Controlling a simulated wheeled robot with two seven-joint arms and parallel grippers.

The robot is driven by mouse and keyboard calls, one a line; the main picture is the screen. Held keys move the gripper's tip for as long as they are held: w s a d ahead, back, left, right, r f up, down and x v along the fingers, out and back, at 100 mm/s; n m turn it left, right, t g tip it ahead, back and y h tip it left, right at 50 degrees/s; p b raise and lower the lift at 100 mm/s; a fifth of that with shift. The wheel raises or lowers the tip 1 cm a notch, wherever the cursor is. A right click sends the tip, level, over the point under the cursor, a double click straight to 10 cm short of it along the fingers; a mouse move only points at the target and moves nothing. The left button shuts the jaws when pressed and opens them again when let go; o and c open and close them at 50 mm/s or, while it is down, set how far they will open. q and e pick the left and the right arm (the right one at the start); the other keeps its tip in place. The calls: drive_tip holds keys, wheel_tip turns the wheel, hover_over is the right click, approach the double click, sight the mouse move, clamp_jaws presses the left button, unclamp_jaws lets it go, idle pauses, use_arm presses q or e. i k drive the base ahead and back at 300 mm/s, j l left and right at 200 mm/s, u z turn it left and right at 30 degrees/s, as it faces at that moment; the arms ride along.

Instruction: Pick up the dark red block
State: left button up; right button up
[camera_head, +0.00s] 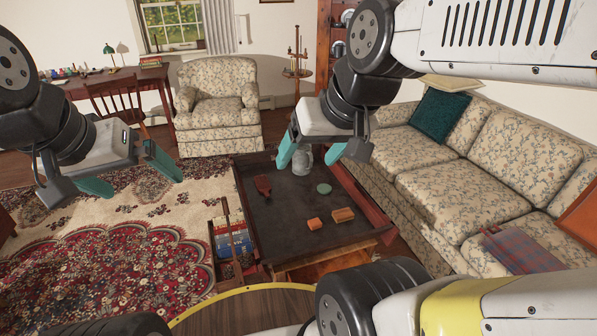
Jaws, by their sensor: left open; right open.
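A dark red object (263,187) lies on the left part of the low table's dark top (285,235). It looks like a block with a narrower piece at its far end, though it is too small to be sure. My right gripper (311,154) reaches in from the upper right. It is open, with its teal fingers pointing down over the far end of the table, right of and beyond the dark red object. My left gripper (129,174) is open and empty over the patterned rug, well left of the table.
On the table are two orange blocks (315,223) (343,214), a green disc (323,188) and a clear glass jar (302,162), partly behind my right gripper. A floral sofa (440,185) stands close to the right. An armchair (220,100) stands behind. Rug (150,215) lies left.

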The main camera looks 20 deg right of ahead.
sight(315, 223)
drive_tip(key=i+j+z, duration=0.25)
drive_tip(key=i, duration=0.3)
drive_tip(key=i+j+z, duration=0.25)
drive_tip(key=i+j, duration=0.25)
